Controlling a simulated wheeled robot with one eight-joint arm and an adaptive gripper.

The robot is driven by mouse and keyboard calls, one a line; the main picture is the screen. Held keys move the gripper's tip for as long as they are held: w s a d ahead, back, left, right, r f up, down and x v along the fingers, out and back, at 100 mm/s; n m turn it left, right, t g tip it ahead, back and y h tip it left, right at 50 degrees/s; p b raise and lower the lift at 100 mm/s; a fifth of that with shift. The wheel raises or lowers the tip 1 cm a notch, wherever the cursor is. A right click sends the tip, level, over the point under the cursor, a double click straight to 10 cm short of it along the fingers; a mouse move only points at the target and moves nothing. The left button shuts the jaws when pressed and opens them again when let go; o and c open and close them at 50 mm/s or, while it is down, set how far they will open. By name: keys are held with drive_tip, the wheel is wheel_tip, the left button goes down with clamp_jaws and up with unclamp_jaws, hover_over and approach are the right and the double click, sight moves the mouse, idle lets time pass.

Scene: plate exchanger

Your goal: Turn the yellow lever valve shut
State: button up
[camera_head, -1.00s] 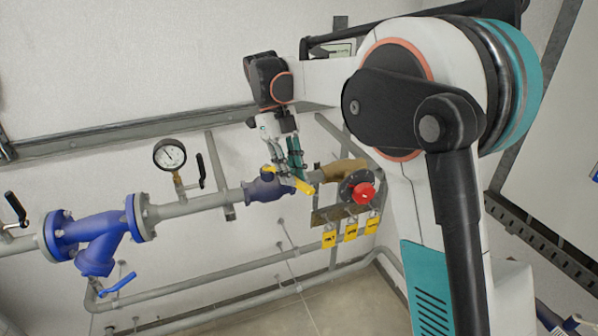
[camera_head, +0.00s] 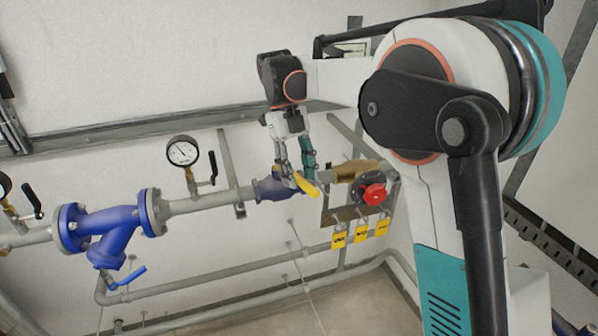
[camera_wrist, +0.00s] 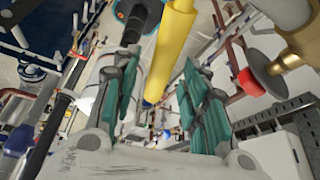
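The yellow lever (camera_head: 306,186) sits on a blue valve body (camera_head: 268,189) in the grey pipe run. It slants down to the right in the head view. My gripper (camera_head: 296,176) is at the lever from above, with its fingers apart. In the wrist view, the lever (camera_wrist: 168,55) runs down from the top edge and its end lies between the two teal-padded fingers of my gripper (camera_wrist: 160,95). Gaps show on both sides of the lever, so I see no firm grip. The lever's pivot is partly hidden by the fingers in the head view.
A red handwheel (camera_head: 374,194) on a brass fitting stands just right of the lever, with yellow tags (camera_head: 360,234) hanging below. A pressure gauge (camera_head: 183,153) and a blue strainer (camera_head: 105,230) are to the left. A wall rail (camera_head: 130,132) runs behind.

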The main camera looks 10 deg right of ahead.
drive_tip(key=v, duration=1.2)
